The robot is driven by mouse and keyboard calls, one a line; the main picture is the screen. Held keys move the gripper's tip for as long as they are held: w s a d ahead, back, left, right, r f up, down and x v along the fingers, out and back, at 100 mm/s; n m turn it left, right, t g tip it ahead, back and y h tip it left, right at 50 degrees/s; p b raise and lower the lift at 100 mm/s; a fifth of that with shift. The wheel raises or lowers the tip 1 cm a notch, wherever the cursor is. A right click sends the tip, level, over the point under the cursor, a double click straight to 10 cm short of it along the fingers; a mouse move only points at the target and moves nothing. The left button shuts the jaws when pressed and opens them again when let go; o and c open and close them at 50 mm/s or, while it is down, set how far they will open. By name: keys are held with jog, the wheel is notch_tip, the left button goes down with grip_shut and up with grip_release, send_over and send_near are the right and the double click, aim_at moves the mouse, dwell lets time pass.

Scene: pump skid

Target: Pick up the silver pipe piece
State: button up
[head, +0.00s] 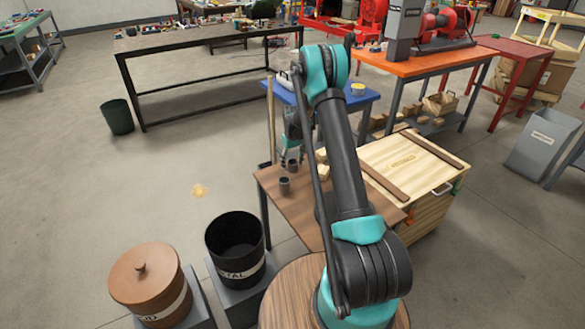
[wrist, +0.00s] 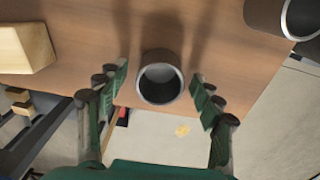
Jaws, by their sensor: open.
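Two short, dark grey pipe pieces with silvery rims stand on a small brown table (head: 275,205). One pipe piece (wrist: 160,85) is centred between my fingers in the wrist view, its open end facing the camera. My gripper (wrist: 160,100) is open, fingers apart on either side of the centred piece; no contact shows.
A pale wooden block (wrist: 25,47) lies beside the pipes. A wooden crate (head: 410,165) adjoins the table at right. A black bin labelled METAL (head: 235,245) and a lidded brown bin (head: 150,285) stand at front left. The floor at left is mostly clear.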

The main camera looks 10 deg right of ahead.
jog(key=shift+f, duration=0.15)
jog(key=shift+c, duration=0.5)
jog(key=c, duration=1.2)
jog(key=shift+r, duration=0.2)
notch_tip(320, 180, up, 20)
jog(key=shift+f, duration=0.15)
